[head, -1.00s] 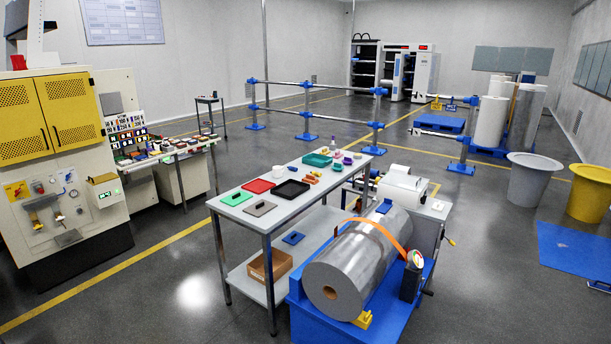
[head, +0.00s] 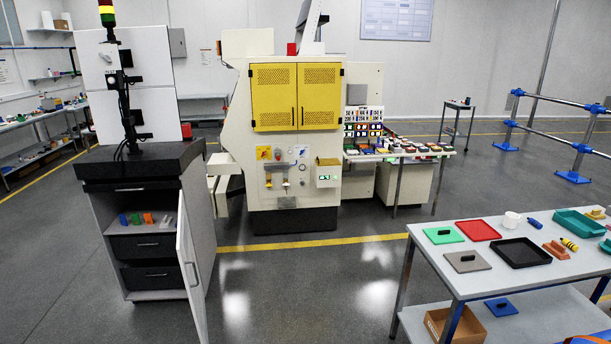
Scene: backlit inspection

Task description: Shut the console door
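The console (head: 131,167) stands at the left in the head view, a white cabinet with a black top. Its console door (head: 187,275) is a pale panel with a slim vertical handle. The door stands open at the cabinet's right side and sticks out toward me, seen nearly edge-on. Inside, a shelf (head: 168,232) holds small green, blue, orange and grey items above two dark drawers (head: 142,246).
A grey table (head: 450,285) with trays stands at the right front. A large machine with yellow doors (head: 297,97) stands behind, in the middle. Dark floor (head: 310,295) is clear between the console and the table. A signal tower (head: 107,14) rises above the console.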

